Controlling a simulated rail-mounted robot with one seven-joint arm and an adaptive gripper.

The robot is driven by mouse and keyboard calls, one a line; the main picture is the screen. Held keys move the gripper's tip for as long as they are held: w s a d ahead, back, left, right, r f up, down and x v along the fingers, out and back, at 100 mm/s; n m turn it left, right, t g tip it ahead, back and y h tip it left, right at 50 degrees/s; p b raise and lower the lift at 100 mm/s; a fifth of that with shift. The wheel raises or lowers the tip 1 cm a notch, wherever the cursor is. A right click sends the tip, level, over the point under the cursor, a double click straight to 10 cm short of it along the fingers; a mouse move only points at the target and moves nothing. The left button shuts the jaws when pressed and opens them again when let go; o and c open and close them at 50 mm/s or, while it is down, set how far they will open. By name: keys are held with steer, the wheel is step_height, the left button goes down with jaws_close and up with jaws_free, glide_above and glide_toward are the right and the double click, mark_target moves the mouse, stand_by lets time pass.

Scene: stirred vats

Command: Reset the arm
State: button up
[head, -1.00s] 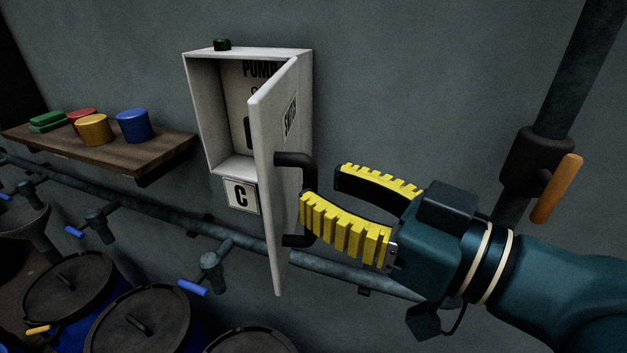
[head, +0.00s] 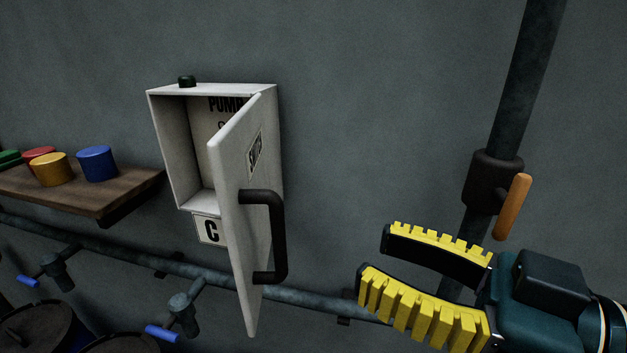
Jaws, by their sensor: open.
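My gripper (head: 374,257) with its yellow ribbed fingers is open and empty at the lower right of the head view. It points left, apart from the cabinet door, with a clear gap to the black handle (head: 279,238). The white wall cabinet (head: 170,150) stands open. Its door (head: 232,220) is swung out toward me. Part of the inside and its lettering are hidden behind the door.
A wooden shelf (head: 120,196) with several coloured pots is at the left. A horizontal pipe (head: 300,299) with blue-handled taps runs below the cabinet. A vertical pipe (head: 530,80) with an orange lever (head: 513,207) rises above my gripper. Lidded vats (head: 35,330) stand lower left.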

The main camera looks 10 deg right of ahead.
steer(key=w+a+m+t+h+p, duration=0.3)
steer(key=w+m+t+h, duration=0.3)
steer(key=w+h, duration=0.1)
steer(key=s+a+r+m+t+h+p, duration=0.1)
steer(key=s+r+m+t+h, duration=0.2)
steer(key=s+h, duration=0.4)
steer(key=shift+s+m+t, duration=0.15)
steer(key=shift+m+t, duration=0.35)
steer(key=shift+t, duration=0.1)
steer(key=shift+f, duration=0.1)
stand_by(0.6)
